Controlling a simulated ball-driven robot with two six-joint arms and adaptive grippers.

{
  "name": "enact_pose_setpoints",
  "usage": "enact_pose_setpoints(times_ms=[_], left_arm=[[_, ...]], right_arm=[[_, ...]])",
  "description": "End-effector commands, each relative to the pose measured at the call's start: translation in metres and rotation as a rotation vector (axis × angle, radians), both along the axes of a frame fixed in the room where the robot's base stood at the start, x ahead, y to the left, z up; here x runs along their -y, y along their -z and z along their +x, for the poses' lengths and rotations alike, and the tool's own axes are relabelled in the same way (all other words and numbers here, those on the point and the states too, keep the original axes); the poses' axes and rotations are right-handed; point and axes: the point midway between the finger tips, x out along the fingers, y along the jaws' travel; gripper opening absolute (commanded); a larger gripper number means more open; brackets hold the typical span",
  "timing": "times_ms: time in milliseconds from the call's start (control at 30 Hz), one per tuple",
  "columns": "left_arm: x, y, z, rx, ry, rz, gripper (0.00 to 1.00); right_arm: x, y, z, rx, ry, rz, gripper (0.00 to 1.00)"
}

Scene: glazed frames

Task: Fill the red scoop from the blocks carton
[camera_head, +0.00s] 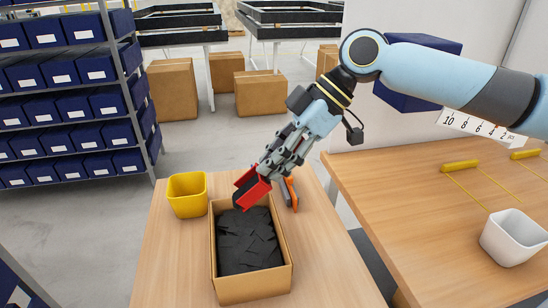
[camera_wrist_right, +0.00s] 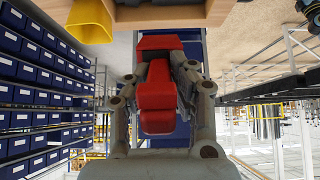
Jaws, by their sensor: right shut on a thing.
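The blocks carton (camera_head: 223,288) is an open cardboard box on the wooden table, holding many dark flat blocks (camera_head: 249,241). My right gripper (camera_head: 265,174) is shut on the red scoop (camera_head: 252,190) above the carton's far end. The scoop tilts down to the left, and its lower end is close to the far rim. A dark area shows at that end; I cannot tell whether it is blocks or shadow. In the wrist view the red scoop (camera_wrist_right: 157,97) sits between both fingers. My left gripper is not in view.
A yellow bin (camera_head: 187,197) stands left of the carton. An orange and grey tool (camera_head: 290,193) lies just beyond its right corner. A white tub (camera_head: 514,238) stands on the right-hand table (camera_head: 425,220). Shelves with blue bins (camera_head: 70,75) stand at the left.

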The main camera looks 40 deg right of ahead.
Motion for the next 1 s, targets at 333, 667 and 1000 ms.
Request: enact_pose_setpoints(times_ms=[333,667,1000], left_arm=[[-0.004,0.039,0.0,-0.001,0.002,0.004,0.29],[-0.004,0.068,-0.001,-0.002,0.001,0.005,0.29],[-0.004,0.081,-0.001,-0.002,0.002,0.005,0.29]], right_arm=[[0.0,0.043,0.0,0.0,0.0,0.002,0.0],[-0.001,0.078,0.0,0.0,0.0,0.002,0.0],[0.0,0.097,0.0,0.001,0.0,0.001,0.0]])
